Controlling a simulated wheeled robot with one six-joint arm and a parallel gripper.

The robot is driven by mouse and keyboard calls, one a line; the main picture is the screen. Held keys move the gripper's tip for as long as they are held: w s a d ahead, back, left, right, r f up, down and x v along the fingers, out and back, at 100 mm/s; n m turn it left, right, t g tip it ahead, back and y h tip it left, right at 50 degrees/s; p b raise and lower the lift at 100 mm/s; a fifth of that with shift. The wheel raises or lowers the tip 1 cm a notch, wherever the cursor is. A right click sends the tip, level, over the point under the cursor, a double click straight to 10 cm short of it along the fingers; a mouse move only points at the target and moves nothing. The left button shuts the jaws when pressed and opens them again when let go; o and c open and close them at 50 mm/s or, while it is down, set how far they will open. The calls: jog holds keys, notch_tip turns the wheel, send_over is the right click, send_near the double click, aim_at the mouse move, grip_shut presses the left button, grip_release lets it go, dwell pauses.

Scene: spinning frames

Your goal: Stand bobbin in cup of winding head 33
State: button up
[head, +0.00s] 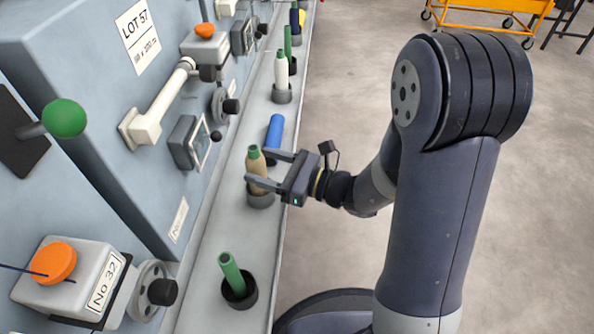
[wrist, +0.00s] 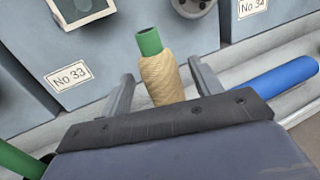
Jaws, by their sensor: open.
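The bobbin (head: 257,168), tan yarn on a green tube, stands nearly upright with its foot in a dark grey cup (head: 261,200) on the rail. My gripper (head: 256,166) is open, with one finger on each side of the bobbin. In the wrist view the bobbin (wrist: 161,80) shows between the spread fingers of my gripper (wrist: 160,70), with a gap visible on both sides. The No 33 label (wrist: 69,75) is on the machine face to its left. The bobbin's foot and the cup are hidden there by my gripper body.
A blue tube (head: 274,138) lies on the rail (head: 205,265) just beyond the bobbin. A bare green tube (head: 232,272) leans in the nearer cup by the No 32 label (head: 102,284). A cream bobbin (head: 281,73) stands farther along.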

aim_at(249, 164)
jog(key=p+v, duration=0.1)
jog(key=v, duration=0.7)
jog(key=shift+a, duration=0.1)
dwell(0.4)
jog(key=b+x, duration=0.2)
jog(key=x, duration=0.9)
jog(key=shift+a+f, duration=0.1)
jog(key=shift+a, duration=0.2)
jog(key=shift+w+a+f+b, duration=0.15)
jog(key=shift+f+b, duration=0.1)
jog(key=shift+b, duration=0.15)
jog(key=shift+f, duration=0.1)
jog(key=shift+r, duration=0.2)
